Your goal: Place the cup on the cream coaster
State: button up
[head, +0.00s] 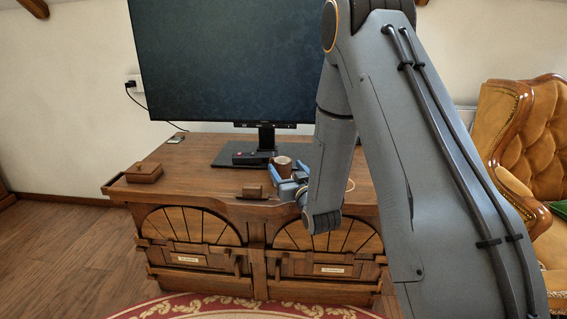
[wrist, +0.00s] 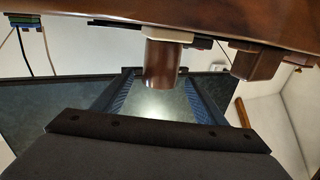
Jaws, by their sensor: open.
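The wrist view, which looks upside down, shows the cup (wrist: 162,66) between the open fingers of my gripper (wrist: 160,78), with a gap at least on the left.
A large monitor (head: 225,60) stands on the cabinet (head: 190,160). A black box (head: 250,153) lies by its foot. A brown box (head: 145,172) is at the left, and a small wooden block (head: 253,191) is near the front edge. An armchair (head: 535,130) stands right.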

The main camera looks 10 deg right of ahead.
jog(key=s, duration=0.7)
jog(key=s+a+n+g, duration=0.2)
jog(key=s+a+g, duration=0.7)
jog(key=a, duration=0.1)
jog(key=s+a+r+g, duration=0.1)
jog(key=s+r+g, duration=0.2)
jog(key=s, duration=1.1)
jog(key=s+a+r+n+g+h, duration=0.1)
jog(key=s+r+g, duration=0.2)
jog(key=s, duration=1.1)
jog(key=g+p, duration=0.1)
jog(key=g, duration=0.2)
jog(key=shift+a, duration=0.2)
